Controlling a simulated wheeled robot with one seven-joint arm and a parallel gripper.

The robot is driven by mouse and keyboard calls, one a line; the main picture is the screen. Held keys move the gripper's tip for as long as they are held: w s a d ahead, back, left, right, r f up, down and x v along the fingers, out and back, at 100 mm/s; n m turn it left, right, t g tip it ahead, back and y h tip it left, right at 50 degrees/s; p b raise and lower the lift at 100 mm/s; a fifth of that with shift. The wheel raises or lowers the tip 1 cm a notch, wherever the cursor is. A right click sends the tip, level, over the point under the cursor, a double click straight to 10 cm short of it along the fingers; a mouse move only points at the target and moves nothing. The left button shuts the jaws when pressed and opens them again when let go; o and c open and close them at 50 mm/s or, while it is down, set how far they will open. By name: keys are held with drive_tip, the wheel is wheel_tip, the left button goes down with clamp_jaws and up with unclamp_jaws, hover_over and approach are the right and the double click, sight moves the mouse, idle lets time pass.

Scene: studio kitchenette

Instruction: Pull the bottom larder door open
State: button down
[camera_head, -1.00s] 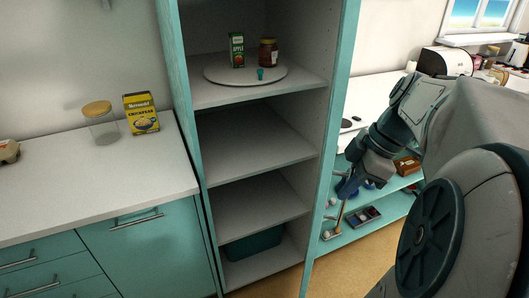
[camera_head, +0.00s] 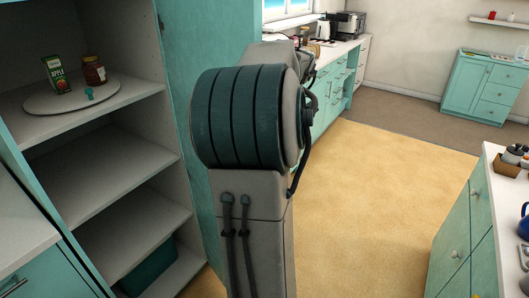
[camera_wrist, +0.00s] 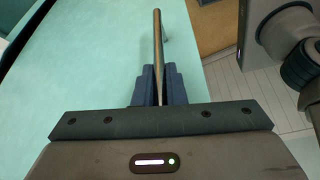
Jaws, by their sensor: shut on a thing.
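The tall teal larder stands open at the left of the head view, its grey shelves (camera_head: 120,178) showing down to the floor. The door, a wide teal panel (camera_head: 195,65), is swung out from the larder's right side. In the wrist view a teal door face (camera_wrist: 95,70) carries a long bar handle (camera_wrist: 157,35). My gripper (camera_wrist: 159,80) is shut on this handle, its dark fingers on either side of the bar. In the head view my arm covers much of the panel and hides the gripper and the handle.
A round board (camera_head: 72,94) with a juice carton (camera_head: 57,74) and a jar (camera_head: 94,70) sits on an upper shelf. A teal bin (camera_head: 148,268) is at the larder's bottom. A teal island (camera_head: 462,235) stands at right. The floor (camera_head: 385,180) between is clear.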

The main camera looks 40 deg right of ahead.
drive_tip(key=shift+d, duration=0.15)
drive_tip(key=c, duration=1.5)
unclamp_jaws()
drive_tip(key=shift+r, duration=0.1)
drive_tip(key=p+v, duration=0.1)
drive_tip(key=v, duration=1.2)
drive_tip(key=shift+s+r, duration=0.1)
drive_tip(key=shift+r, duration=0.25)
clamp_jaws()
